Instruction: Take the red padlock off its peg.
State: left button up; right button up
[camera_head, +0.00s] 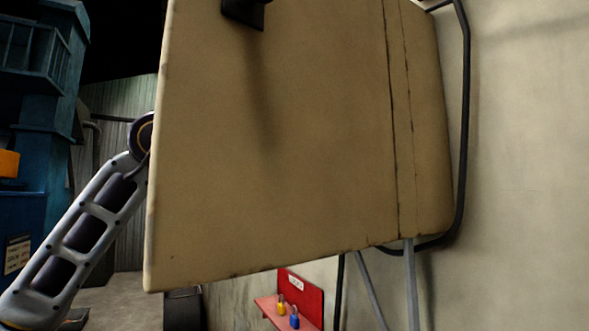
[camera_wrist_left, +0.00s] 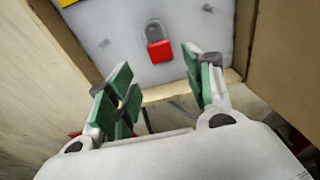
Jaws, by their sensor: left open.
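The red padlock (camera_wrist_left: 159,51) hangs upright against a pale grey panel (camera_wrist_left: 110,22) in the left wrist view, its grey shackle at the top. I cannot make out the peg. My left gripper (camera_wrist_left: 160,78) is open, its green-padded fingers pointing toward the panel. The padlock shows beyond the fingertips, between the two sides, with nothing held. In the head view the left gripper and the red padlock are hidden behind a large tan door or panel (camera_head: 280,140). My right gripper is in neither view.
The panel sits inside a tan frame (camera_wrist_left: 285,45), close to the right finger. In the head view, a red rack (camera_head: 311,297) holds a yellow padlock (camera_head: 281,308) and a blue padlock (camera_head: 294,321). A black pipe (camera_head: 466,110) runs along the wall at right.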

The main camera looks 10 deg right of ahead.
pick_arm(q)
jog(key=p+x, duration=0.2)
jog(key=x, duration=0.7)
jog(key=shift+w+d+p, duration=0.2)
jog(key=shift+d+p, duration=0.1)
jog(key=shift+p, duration=0.1)
jog(key=shift+d, duration=0.1)
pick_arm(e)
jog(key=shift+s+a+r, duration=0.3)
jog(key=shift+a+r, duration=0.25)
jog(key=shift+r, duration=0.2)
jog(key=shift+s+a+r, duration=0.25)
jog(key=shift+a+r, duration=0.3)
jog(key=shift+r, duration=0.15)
pick_arm(q)
jog(key=c, duration=0.8)
jog(key=shift+r, duration=0.15)
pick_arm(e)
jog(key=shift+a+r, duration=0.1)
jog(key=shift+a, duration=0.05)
